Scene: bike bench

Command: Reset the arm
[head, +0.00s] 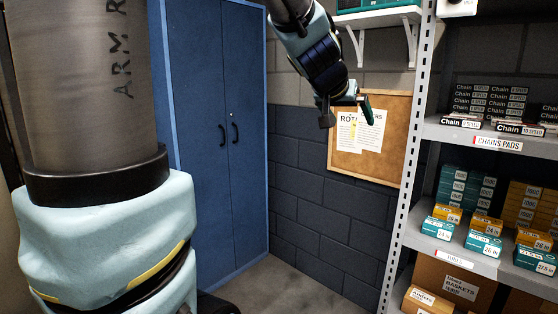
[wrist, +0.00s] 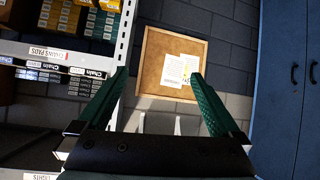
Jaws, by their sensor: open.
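My gripper (head: 347,112) is raised in the upper middle of the head view, in front of the wall and beside the cork board (head: 391,150). In the wrist view its two green fingers (wrist: 158,100) are spread wide apart with nothing between them. The cork board, with white papers pinned on it, shows beyond the fingers in the wrist view (wrist: 150,62). My gripper holds nothing and appears clear of the board and the shelves. The wrist view is turned about upside down, with shelf labels inverted.
A metal shelf rack (head: 401,215) with chain boxes (head: 484,99) and tube boxes (head: 483,244) stands at the right. A wall shelf (head: 377,14) hangs above the board. A blue cabinet (head: 206,130) with shut doors stands left of my gripper. Bare floor (head: 283,290) shows below.

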